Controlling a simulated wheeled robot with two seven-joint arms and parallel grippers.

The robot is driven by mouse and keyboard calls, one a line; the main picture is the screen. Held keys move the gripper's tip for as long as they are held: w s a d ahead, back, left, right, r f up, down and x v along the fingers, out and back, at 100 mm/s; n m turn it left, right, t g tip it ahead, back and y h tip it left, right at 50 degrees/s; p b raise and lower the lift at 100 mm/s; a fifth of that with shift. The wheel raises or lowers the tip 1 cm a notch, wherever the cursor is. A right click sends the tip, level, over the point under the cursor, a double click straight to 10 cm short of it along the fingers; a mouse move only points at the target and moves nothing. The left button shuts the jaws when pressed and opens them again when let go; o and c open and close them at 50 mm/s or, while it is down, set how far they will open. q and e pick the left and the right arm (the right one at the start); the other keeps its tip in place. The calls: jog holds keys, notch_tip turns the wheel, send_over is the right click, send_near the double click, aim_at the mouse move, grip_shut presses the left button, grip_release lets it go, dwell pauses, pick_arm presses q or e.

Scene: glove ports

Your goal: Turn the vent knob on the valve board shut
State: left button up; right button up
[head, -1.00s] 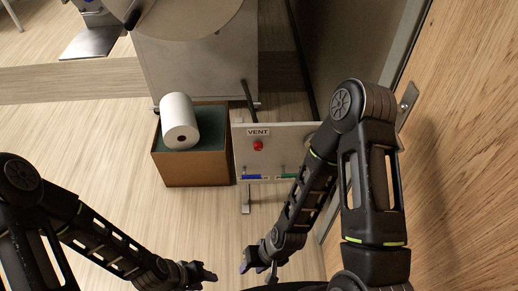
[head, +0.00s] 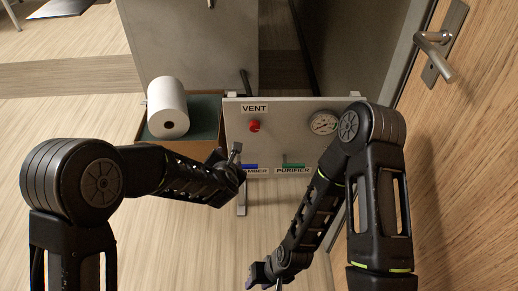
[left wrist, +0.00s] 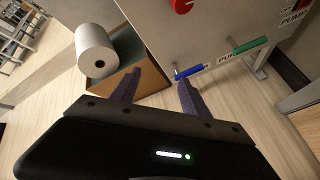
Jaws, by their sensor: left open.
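The red vent knob (head: 255,126) is on the white valve board (head: 287,112), just below the VENT label (head: 255,108). It also shows at the top edge of the left wrist view (left wrist: 182,5). My left gripper (head: 235,152) is just in front of the board's left part, below and left of the knob, not touching it. In the left wrist view its two fingers (left wrist: 157,84) are apart with nothing between them. My right gripper (head: 259,276) hangs low at the bottom of the head view, away from the board; its jaws are not clear.
Blue (left wrist: 189,71) and green (left wrist: 251,44) handles sit low on the board. A gauge (head: 323,123) is at its right. A white roll (head: 167,107) stands on a box (head: 212,118) left of the board. A door with a handle (head: 434,42) is at right.

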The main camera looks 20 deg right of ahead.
aim_at(255, 128)
pick_arm(q)
jog(key=w+d+r+n+t+b, duration=0.1)
jog(key=d+r+n+b, duration=0.3)
jog(key=d+n, duration=0.4)
jog(key=shift+w+d+r+t+h, duration=0.35)
jog(key=shift+d+r+t, duration=0.2)
jog(key=shift+t, duration=0.15)
pick_arm(e)
notch_tip(255, 128, down, 7)
jog(key=d, duration=0.1)
jog(key=shift+w+d+r, duration=0.15)
jog(key=shift+w+r, duration=0.05)
jog(key=shift+w, duration=0.2)
pick_arm(q)
jog(key=shift+b+x, duration=0.4)
jog(key=shift+x, duration=3.55)
pick_arm(e)
jog(key=shift+w+f, duration=0.1)
jog(key=shift+f, duration=0.4)
pick_arm(q)
jog(key=shift+c, duration=0.2)
jog(key=shift+a, duration=0.1)
grip_shut()
